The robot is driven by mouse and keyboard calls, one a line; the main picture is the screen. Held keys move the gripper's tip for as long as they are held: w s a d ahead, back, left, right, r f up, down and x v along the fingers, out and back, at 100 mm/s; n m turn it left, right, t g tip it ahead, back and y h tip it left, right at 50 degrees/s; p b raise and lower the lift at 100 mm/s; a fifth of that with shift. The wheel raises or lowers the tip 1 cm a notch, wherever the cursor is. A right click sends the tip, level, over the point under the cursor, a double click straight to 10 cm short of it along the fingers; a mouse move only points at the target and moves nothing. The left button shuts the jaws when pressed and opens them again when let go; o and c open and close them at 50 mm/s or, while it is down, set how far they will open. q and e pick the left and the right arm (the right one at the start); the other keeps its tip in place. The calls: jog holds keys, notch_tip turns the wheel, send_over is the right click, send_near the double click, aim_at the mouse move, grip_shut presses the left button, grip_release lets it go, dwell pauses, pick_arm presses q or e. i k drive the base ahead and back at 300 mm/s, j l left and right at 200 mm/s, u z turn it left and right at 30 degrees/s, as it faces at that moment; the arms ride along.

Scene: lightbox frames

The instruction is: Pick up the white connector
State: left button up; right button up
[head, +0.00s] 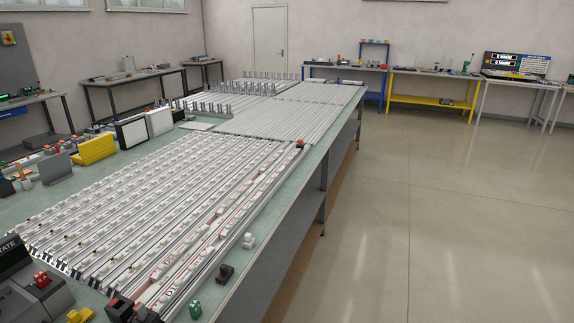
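A small white connector (249,241) stands on the green tabletop (262,226), near the table's right edge. It is to the right of the long rows of white strips and apart from them. Neither of my grippers can be made out in the head view.
A black connector (225,273) and a green one (195,309) stand nearer along the same edge. A red piece (41,280) and a yellow piece (80,315) are at lower left. Long light strips (150,205) cover most of the table. The floor (450,200) at right is clear.

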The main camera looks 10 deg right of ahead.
aim_at(249, 242)
jog(key=i+l+z, duration=0.1)
jog(key=i+l, duration=0.45)
jog(key=i, duration=0.3)
jog(key=i+l+z, duration=0.15)
jog(key=i+l, duration=0.15)
jog(key=i, duration=0.1)
